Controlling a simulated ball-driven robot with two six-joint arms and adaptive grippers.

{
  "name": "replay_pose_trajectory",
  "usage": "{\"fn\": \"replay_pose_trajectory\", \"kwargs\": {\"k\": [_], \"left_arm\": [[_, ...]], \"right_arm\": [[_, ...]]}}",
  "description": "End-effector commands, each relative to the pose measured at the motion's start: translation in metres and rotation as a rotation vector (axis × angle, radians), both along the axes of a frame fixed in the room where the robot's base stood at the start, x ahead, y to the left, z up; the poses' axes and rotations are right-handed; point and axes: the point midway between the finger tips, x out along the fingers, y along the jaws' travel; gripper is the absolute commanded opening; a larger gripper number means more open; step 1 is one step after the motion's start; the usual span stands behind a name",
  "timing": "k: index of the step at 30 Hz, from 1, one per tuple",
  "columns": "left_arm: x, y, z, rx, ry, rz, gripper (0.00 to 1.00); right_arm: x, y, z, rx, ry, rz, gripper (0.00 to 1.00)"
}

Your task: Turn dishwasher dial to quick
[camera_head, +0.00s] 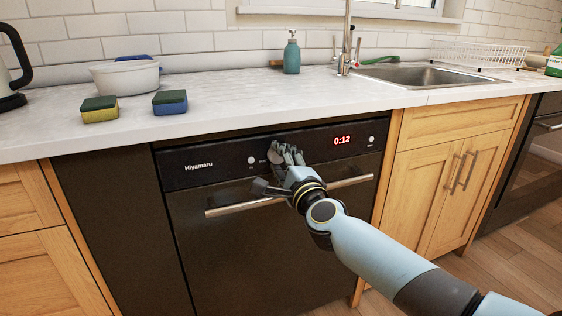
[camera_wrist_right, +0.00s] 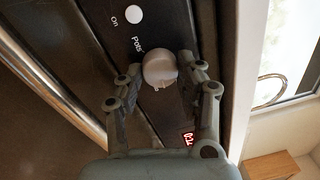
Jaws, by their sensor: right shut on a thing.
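The dishwasher (camera_head: 250,240) has a black front panel with the name Hiyamaru, a round button and a red display reading 0:12. My right gripper (camera_head: 286,153) is at the panel between the button and the display, and hides the dial there. In the right wrist view, the pale round dial (camera_wrist_right: 159,69) sits between the two fingertips of the right gripper (camera_wrist_right: 160,75), which is shut on it. The word Pots shows beside the dial; other setting labels are hidden or too small to read. My left gripper is not in view.
A metal handle bar (camera_head: 235,207) crosses the dishwasher door just below the panel, under my right wrist. The counter (camera_head: 220,108) above holds a white bowl (camera_head: 125,77), two sponges and a teal soap bottle (camera_head: 291,55). Wooden cabinets (camera_head: 435,185) stand to the right.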

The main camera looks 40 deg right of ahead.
Motion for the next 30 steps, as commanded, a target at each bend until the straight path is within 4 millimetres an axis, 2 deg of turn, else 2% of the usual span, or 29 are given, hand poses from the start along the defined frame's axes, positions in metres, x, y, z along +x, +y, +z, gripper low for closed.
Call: {"fn": "replay_pose_trajectory", "kwargs": {"k": [30], "left_arm": [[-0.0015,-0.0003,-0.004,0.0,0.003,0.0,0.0]], "right_arm": [[-0.0001,0.0024,-0.0023,0.939,-0.222,-0.002,0.04]]}}
